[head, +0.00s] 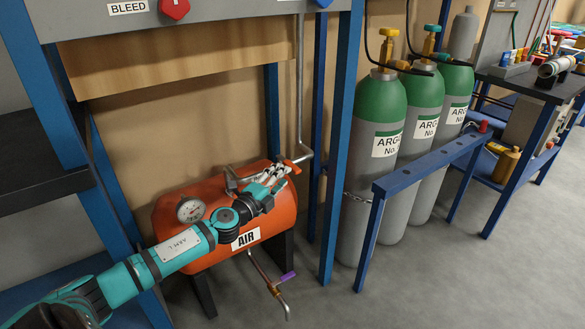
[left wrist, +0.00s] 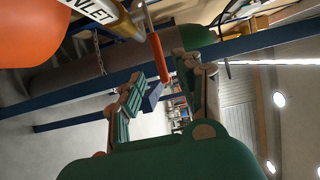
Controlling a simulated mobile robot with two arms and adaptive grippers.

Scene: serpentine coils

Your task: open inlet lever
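The inlet lever is an orange handle (head: 303,158) at the top right of the orange air tank (head: 170,222). In the left wrist view the orange lever (left wrist: 158,62) runs from a brass valve (left wrist: 128,24), beside a white INLET label (left wrist: 95,8). My left gripper (head: 284,172) is over the tank's right end, close to the lever. In the left wrist view its fingers (left wrist: 168,75) are spread apart, with the lever showing between or just beyond their tips; contact cannot be told. My right gripper is out of view.
A pressure gauge (head: 190,210) sits on the tank. A purple-handled valve (head: 287,277) hangs below it. Blue frame posts (head: 343,130) stand right of the tank, with green-topped argon cylinders (head: 378,115) beyond. A panel with a red BLEED knob (head: 175,8) is above.

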